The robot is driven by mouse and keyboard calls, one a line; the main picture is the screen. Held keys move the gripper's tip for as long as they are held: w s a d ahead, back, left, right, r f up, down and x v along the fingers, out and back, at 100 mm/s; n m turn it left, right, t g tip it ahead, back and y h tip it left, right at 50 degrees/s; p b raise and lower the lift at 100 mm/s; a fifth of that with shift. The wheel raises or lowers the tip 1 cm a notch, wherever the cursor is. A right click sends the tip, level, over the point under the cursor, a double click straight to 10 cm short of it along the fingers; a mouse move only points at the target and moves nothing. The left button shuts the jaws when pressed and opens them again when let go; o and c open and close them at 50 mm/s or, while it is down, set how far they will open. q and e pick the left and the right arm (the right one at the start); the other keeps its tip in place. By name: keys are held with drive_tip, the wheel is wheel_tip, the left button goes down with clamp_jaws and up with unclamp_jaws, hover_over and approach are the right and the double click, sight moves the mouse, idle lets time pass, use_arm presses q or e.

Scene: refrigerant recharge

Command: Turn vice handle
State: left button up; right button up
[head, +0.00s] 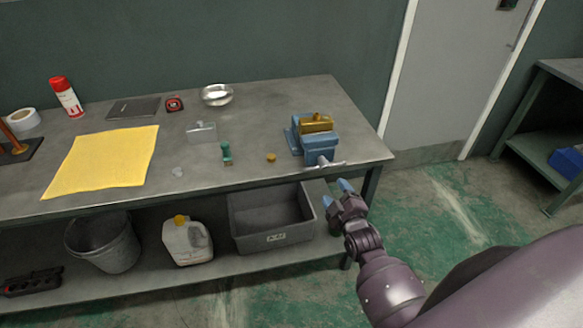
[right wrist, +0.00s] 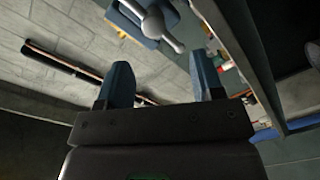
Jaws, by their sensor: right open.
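The blue vice (head: 312,146) stands on the right end of the grey workbench, with a brass-coloured part (head: 317,123) at its jaws. Its metal handle (head: 327,162) is a bar across the front, near the bench edge. My right gripper (head: 337,193) is open and empty, just in front of and below the handle, apart from it. In the right wrist view, the handle (right wrist: 158,25) with its ball end lies beyond the open fingers (right wrist: 163,82), roughly between them, with part of the blue vice (right wrist: 133,22) behind. My left gripper is not in view.
The workbench (head: 270,100) holds a yellow cloth (head: 100,160), a metal bowl (head: 216,95), a green small item (head: 226,152) and a red spray can (head: 66,96). A grey bin (head: 272,238) and a jug (head: 187,242) stand on the lower shelf. The floor right of the bench is clear.

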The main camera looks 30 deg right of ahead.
sight(327, 170)
drive_tip(key=shift+n, duration=0.8)
drive_tip(key=w, duration=0.3)
drive_tip(key=w+d, duration=0.1)
drive_tip(key=w, duration=0.1)
drive_tip(key=w+d, duration=0.1)
drive_tip(key=w, duration=0.2)
drive_tip(key=shift+w+d+r, duration=0.2)
drive_tip(key=shift+w, duration=0.15)
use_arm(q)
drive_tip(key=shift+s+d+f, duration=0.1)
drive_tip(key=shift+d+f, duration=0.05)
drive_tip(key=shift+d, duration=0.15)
use_arm(e)
drive_tip(key=shift+w+d, duration=0.15)
drive_tip(key=shift+w, duration=0.6)
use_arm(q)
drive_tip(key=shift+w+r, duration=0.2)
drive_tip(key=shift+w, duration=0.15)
use_arm(e)
drive_tip(key=c, duration=0.9)
